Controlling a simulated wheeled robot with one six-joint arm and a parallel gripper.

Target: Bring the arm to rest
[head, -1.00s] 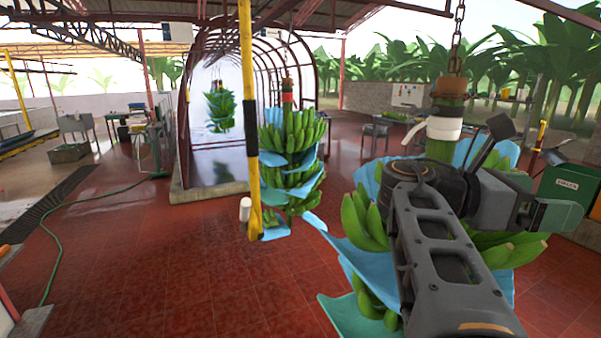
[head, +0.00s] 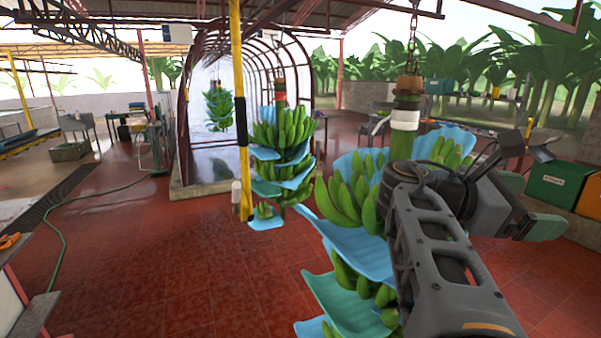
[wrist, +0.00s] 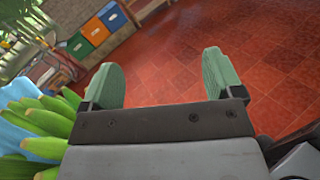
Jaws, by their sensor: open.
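My gripper (head: 528,206) is at the right in the head view, with its green fingers spread and nothing between them. In the wrist view the open gripper (wrist: 162,80) points over bare red floor. My arm lies in front of the near banana bunch (head: 350,205), hiding part of its right side. This bunch hangs upright from a chain, with blue and green sheets between its hands. Some of its fruit (wrist: 40,125) shows close beside the gripper at the left of the wrist view. I cannot tell whether the arm touches the bunch.
A second bunch (head: 283,160) hangs farther back beside a yellow-black pole (head: 241,110), and another (head: 219,108) hangs at the arched tunnel. Coloured bins (head: 556,185) stand at the right. The red floor (head: 150,260) at left is open, apart from a green hose (head: 62,240).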

